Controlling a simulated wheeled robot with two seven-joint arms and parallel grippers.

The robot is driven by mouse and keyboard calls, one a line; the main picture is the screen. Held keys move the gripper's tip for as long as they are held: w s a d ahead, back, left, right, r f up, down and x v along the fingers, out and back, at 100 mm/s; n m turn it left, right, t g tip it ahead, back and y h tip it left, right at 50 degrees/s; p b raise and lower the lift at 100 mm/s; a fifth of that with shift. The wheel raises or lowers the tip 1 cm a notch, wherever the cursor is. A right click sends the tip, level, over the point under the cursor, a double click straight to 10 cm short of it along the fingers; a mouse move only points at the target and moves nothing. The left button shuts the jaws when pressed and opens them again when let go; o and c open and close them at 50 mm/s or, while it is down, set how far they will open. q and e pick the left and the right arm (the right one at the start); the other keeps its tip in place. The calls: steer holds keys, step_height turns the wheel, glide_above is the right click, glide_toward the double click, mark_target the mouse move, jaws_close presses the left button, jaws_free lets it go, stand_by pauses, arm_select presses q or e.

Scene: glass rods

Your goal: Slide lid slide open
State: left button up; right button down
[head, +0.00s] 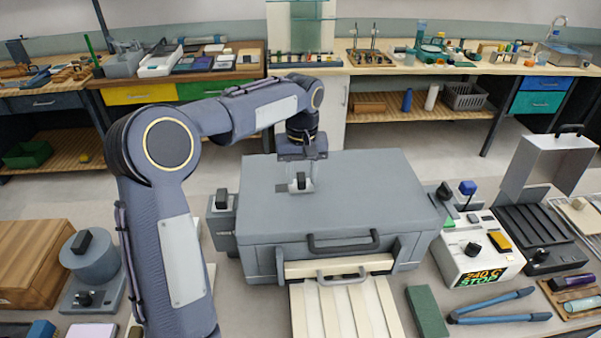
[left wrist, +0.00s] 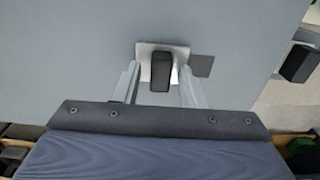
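A large grey box (head: 340,200) stands on the bench with a black front handle. On its top is a small pale metal lid plate (left wrist: 147,53) with an upright black knob (left wrist: 161,72). The knob also shows in the head view (head: 301,181). My left gripper (head: 300,184) points down over the box top. In the left wrist view its fingers (left wrist: 160,84) stand apart on either side of the knob, with a visible gap on each side. A dark grey square patch (left wrist: 202,66) lies beside the plate; I cannot tell if it is an opening. My right gripper is not in view.
A control box (head: 478,250) with knobs and a display stands right of the grey box. Pale slats (head: 345,308) extend from its front. Blue-handled tongs (head: 500,307) and a green block (head: 427,311) lie at front right. A round grey device (head: 93,262) stands at left.

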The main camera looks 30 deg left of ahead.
mark_target(301, 176)
arm_select(q)
steer(key=shift+o, duration=0.2)
step_height(301, 176, up, 8)
steer(key=shift+f, duration=0.1)
stand_by(0.4)
stand_by(0.4)
